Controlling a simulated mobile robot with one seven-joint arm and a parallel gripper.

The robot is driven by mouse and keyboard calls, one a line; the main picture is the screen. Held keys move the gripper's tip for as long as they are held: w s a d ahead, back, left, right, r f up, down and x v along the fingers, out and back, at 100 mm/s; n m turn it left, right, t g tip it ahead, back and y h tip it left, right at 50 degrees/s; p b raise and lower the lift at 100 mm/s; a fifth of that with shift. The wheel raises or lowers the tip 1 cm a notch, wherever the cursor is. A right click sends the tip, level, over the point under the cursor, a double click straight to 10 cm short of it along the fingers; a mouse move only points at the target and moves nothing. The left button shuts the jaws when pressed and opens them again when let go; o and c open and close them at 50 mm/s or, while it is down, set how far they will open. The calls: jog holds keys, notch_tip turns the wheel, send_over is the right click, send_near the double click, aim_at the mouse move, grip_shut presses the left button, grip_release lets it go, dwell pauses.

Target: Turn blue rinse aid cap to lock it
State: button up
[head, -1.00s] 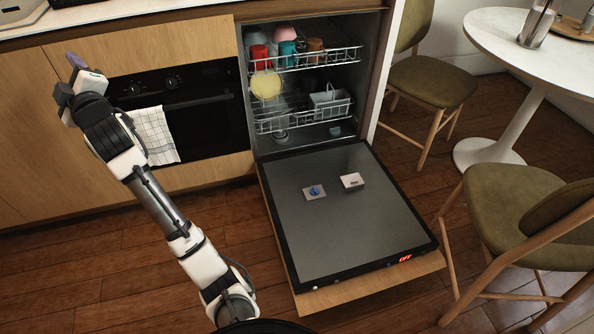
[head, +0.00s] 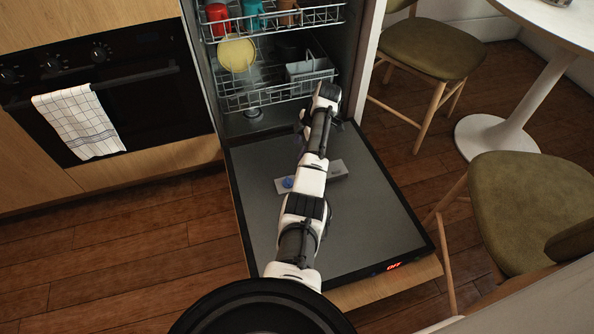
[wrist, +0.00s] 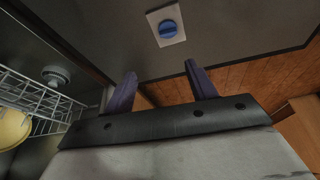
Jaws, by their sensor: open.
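The blue rinse aid cap (head: 287,182) sits on a pale square plate on the inner face of the lowered dishwasher door (head: 375,230). In the wrist view the round blue cap (wrist: 168,28) has a raised grip bar across it and lies beyond the fingertips, near the top edge. My gripper (wrist: 160,75) is open and empty, its two dark purple fingers apart and not touching the cap. In the head view my arm reaches over the door, right of the cap, and mostly hides the gripper.
A pale dispenser block (head: 336,168) is beside the cap, partly behind my arm. The lower rack (head: 270,92) stands inside the dishwasher, behind the door. A chair (head: 425,50) and a white table (head: 560,22) are at right. The oven (head: 95,80) is at left.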

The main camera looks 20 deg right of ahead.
jog(key=s+d+f, duration=0.1)
jog(key=b, duration=0.3)
send_near(288, 180)
jog(key=shift+g+y, duration=0.3)
jog(key=x, duration=0.7)
jog(key=shift+w+d+f, duration=0.15)
jog(key=shift+w+f, duration=0.05)
jog(key=shift+f, duration=0.3)
jog(key=shift+c, duration=0.5)
jog(key=c, duration=0.9)
